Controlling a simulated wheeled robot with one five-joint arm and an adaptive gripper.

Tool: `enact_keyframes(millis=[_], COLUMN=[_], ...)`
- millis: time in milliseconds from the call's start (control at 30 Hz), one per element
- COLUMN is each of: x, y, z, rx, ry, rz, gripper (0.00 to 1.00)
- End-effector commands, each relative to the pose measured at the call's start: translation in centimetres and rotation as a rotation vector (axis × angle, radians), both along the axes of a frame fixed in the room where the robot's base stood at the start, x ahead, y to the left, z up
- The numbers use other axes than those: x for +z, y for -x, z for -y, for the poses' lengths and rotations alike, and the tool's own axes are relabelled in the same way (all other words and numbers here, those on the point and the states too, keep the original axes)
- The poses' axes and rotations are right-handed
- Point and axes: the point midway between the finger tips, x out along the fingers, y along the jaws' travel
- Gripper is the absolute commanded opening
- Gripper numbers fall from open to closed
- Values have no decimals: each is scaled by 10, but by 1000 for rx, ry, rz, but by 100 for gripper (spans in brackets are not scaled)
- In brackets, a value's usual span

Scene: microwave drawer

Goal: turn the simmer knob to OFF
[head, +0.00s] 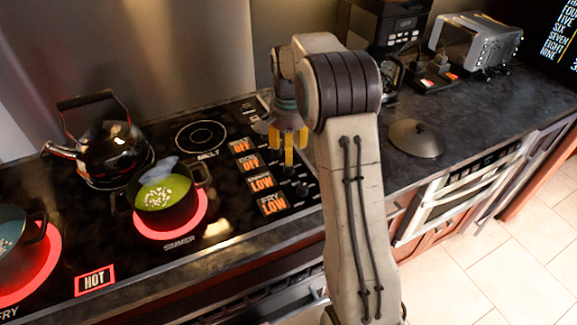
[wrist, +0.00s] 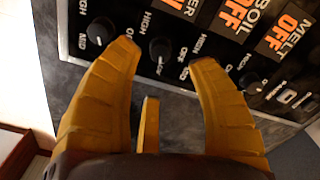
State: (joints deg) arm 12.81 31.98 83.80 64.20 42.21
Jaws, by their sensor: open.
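The simmer knob (wrist: 160,50) is a round black knob in the wrist view, on the dark control strip. My gripper (wrist: 165,57) is open, with one yellow finger on each side of that knob. Its fingertips seem close to the panel, but I cannot tell whether they touch the knob. In the head view, my gripper (head: 289,158) points down over the knob row, hiding part of it. The simmer display (head: 261,181) reads LOW in orange. The simmer burner ring (head: 206,218) glows red under a pot (head: 172,207) of green soup.
Another knob (wrist: 100,30) is left of the simmer knob, and one (wrist: 252,82) is further right. The fry display (head: 274,204) reads LOW; the two farther displays read OFF. A kettle (head: 108,150) stands behind the pot. A lid (head: 416,138) lies on the counter.

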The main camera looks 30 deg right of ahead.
Motion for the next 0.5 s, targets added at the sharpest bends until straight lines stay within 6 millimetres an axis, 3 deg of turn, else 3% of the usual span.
enact_keyframes(millis=[500], x=[-58], y=[1], z=[0], rx=[-4], ry=[0], rz=[-3], gripper=[53])
